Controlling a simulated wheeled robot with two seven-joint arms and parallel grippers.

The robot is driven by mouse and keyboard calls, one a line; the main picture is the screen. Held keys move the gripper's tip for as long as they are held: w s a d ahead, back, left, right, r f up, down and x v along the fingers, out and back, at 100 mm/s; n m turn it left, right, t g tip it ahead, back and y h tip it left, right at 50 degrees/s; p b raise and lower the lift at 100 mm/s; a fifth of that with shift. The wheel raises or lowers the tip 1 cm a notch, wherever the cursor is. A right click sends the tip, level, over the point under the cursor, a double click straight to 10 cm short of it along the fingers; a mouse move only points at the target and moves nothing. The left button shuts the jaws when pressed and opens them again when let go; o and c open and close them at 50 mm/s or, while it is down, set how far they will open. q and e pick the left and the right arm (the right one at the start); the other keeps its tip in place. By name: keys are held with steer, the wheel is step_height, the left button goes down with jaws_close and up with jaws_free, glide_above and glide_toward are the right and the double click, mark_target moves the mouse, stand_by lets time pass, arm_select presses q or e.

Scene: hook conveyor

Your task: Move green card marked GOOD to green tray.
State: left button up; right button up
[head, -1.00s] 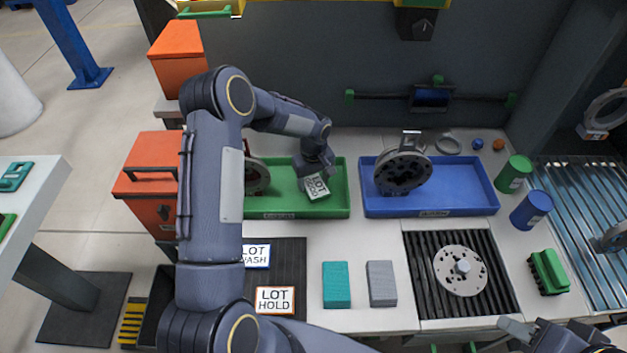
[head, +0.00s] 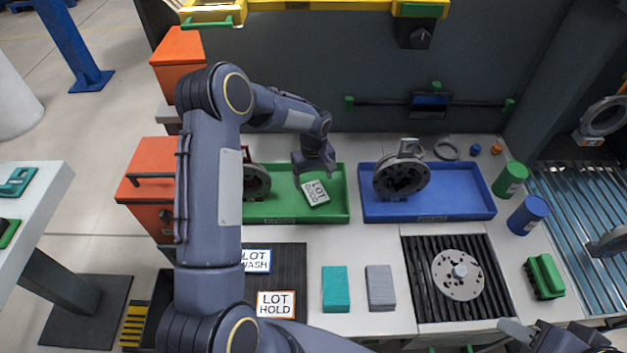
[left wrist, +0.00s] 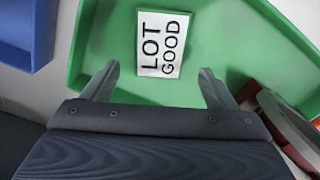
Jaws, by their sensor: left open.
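The card marked LOT GOOD (head: 315,193), white with a green edge, lies in the green tray (head: 283,213), right of the tray's middle. It also shows in the left wrist view (left wrist: 163,44), lying on the tray floor beyond the fingertips. My left gripper (head: 316,174) is open and empty just above the card, apart from it. Its two spread fingers show in the left wrist view (left wrist: 158,82). My right gripper (head: 545,338) shows only partly at the bottom right edge, and its jaw state is unclear.
A metal flanged part (head: 257,181) stands at the green tray's left end. The blue tray (head: 440,209) to the right holds another flanged part (head: 402,176). LOT WASH (head: 256,261) and LOT HOLD (head: 276,304) cards lie on a dark mat. Teal (head: 335,289) and grey (head: 380,288) blocks sit in front.

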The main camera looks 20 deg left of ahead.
arm_select(q)
step_height(320, 180, up, 8)
steer(key=p, duration=0.3)
step_height(320, 180, up, 10)
steer(key=m+t, duration=0.1)
glide_above(313, 189)
steer(key=s, duration=0.5)
steer(key=s+r+m+t+h, duration=0.1)
steer(key=s+r+m, duration=0.1)
steer(key=s+r, duration=0.45)
steer(key=s+d+r+m+t+h, duration=0.1)
steer(key=s+d+m, duration=0.1)
steer(key=s, duration=0.8)
steer(key=s+d+r+m+t+h, duration=0.1)
steer(key=s+d+m+t, duration=0.1)
steer(key=s, duration=0.8)
steer(key=shift+d+r+m+t+h, duration=0.3)
steer(key=shift+d+r+m+h, duration=0.15)
steer(key=shift+d, duration=0.8)
steer(key=shift+f, duration=0.15)
